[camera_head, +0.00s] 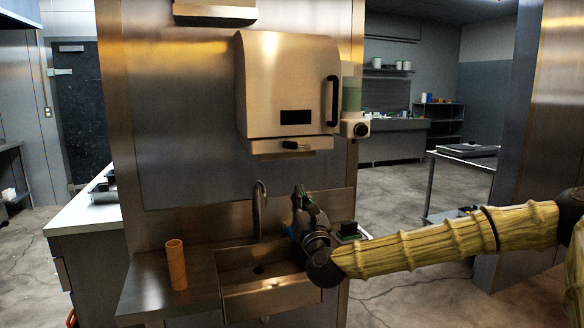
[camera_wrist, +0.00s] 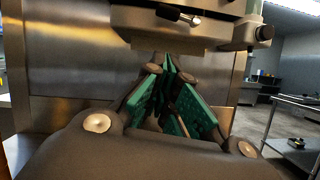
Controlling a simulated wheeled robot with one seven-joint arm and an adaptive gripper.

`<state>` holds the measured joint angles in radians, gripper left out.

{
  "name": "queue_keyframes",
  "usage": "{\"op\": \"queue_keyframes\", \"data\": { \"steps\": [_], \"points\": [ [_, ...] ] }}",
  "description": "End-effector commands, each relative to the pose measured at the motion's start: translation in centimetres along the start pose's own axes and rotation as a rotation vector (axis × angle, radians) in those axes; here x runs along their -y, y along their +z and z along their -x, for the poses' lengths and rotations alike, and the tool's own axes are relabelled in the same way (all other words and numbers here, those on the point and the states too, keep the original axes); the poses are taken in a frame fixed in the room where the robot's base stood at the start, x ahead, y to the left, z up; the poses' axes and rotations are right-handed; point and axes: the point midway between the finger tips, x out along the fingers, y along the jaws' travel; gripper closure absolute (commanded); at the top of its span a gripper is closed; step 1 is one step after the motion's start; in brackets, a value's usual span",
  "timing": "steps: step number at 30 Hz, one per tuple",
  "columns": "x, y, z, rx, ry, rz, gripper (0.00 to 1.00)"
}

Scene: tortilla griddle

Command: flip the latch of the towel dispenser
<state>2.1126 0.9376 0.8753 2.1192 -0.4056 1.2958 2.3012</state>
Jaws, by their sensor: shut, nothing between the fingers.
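The towel dispenser (camera_head: 283,84) is a metal box on the steel wall, with a dark window and a black curved handle (camera_head: 333,101) on its right side. Its latch (camera_head: 296,145) is a small lever with a knob under the front. The latch also shows at the top of the wrist view (camera_wrist: 178,15), above the fingers. My gripper (camera_head: 299,197) is below the dispenser, in front of the wall and over the sink, apart from the latch. In the wrist view my gripper (camera_wrist: 168,62) has green finger pads that meet at the tips, with nothing between them.
A sink (camera_head: 240,268) with a faucet (camera_head: 259,208) lies below the dispenser. An orange cylinder (camera_head: 176,264) stands on the counter left of it. A soap dispenser (camera_head: 352,108) hangs right of the towel dispenser. The wall between sink and dispenser is clear.

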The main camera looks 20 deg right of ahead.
Motion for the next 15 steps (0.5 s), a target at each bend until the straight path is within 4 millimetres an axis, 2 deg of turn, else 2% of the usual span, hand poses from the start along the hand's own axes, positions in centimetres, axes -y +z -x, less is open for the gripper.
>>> {"op": "queue_keyframes", "data": {
  "steps": [5,15],
  "points": [
    [-0.1,0.1,-1.3,-0.001,0.001,0.003,1.00],
    [-0.1,0.1,-6.7,-0.001,0.001,0.003,1.00]
  ]
}}
